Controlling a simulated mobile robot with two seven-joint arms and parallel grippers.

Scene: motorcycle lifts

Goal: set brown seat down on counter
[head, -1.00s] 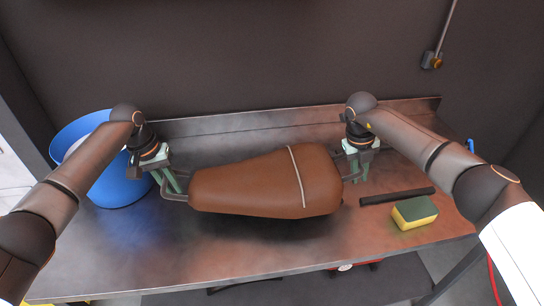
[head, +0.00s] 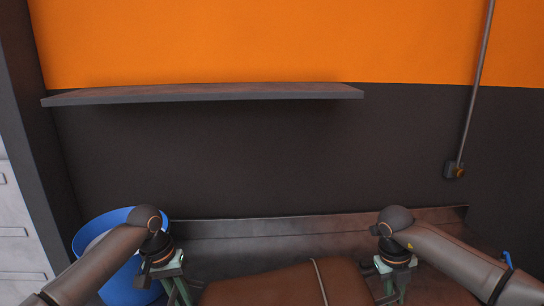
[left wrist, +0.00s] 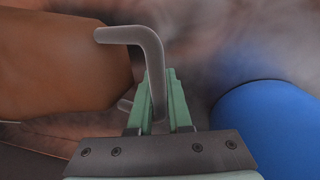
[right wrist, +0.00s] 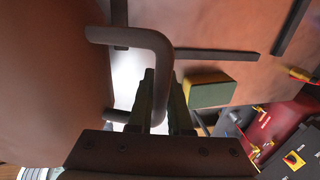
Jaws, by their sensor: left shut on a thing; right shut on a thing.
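The brown seat (head: 275,287) shows in the head view at the bottom centre, cut off by the frame's lower edge, with a pale strap across it. It also fills the left side of the left wrist view (left wrist: 60,65) and of the right wrist view (right wrist: 52,75). My left gripper (left wrist: 160,90) is shut on the bent grey bar at the seat's left end. My right gripper (right wrist: 163,85) is shut on the matching bar at its right end. The metal counter (head: 230,262) lies below; whether the seat touches it, I cannot tell.
A blue bucket (head: 120,285) stands at the left, close to my left gripper, and shows in the left wrist view (left wrist: 265,125). A green-and-yellow sponge (right wrist: 210,92) lies near my right gripper. A wall shelf (head: 205,93) hangs above the counter.

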